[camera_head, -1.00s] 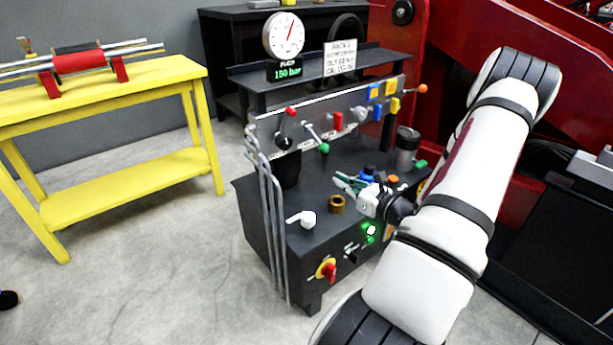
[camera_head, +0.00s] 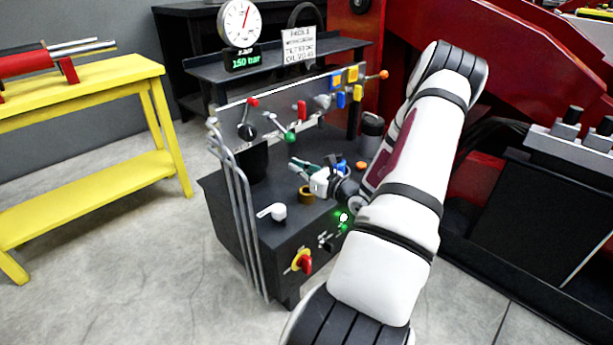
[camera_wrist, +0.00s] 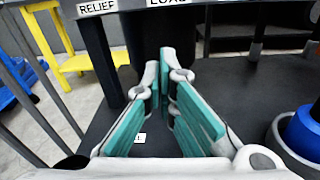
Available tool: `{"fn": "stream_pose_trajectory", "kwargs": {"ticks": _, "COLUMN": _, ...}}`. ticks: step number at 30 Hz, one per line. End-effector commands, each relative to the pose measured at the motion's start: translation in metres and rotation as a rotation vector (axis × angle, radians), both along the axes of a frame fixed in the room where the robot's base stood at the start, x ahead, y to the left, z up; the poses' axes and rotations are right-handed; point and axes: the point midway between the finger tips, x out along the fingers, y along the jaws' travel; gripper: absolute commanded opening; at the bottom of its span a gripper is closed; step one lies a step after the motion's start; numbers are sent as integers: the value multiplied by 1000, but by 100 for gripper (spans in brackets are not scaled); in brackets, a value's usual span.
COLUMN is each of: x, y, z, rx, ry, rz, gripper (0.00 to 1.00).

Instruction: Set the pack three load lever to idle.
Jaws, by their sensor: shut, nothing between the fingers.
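The black bench unit has a grey upright panel with levers. A lever with a green ball (camera_head: 290,137) leans down to the right. To its left is a lever with a red knob (camera_head: 252,102) and a black ball. The wrist view shows a RELIEF label (camera_wrist: 97,7) and, right of it, a cut-off label (camera_wrist: 168,2) that seems to read LOAD; the levers are out of that view. I cannot tell for sure which lever each label marks. My gripper (camera_head: 298,164) is shut and empty, just below the green ball and apart from it. Its teal-padded fingers (camera_wrist: 166,62) point toward the panel.
A brass ring (camera_head: 306,195) and a white handle (camera_head: 274,211) sit on the bench top. Grey bent bars (camera_head: 238,205) stand at its left front corner. A dark cylinder (camera_head: 370,130) stands at right. A gauge (camera_head: 240,23) sits above. A yellow table (camera_head: 100,80) is at left.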

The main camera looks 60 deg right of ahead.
Motion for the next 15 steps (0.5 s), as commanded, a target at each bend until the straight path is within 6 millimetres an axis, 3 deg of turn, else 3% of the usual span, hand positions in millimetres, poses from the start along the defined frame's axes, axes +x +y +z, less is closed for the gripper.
{"fn": "stream_pose_trajectory", "kwargs": {"ticks": 5, "x": 36, "y": -7, "z": -4, "rx": -1, "ry": -2, "rz": 1, "gripper": 0}}
{"fn": "stream_pose_trajectory", "kwargs": {"ticks": 15, "x": 25, "y": -9, "z": 32, "rx": 0, "ry": -1, "rz": -1, "gripper": 0}}
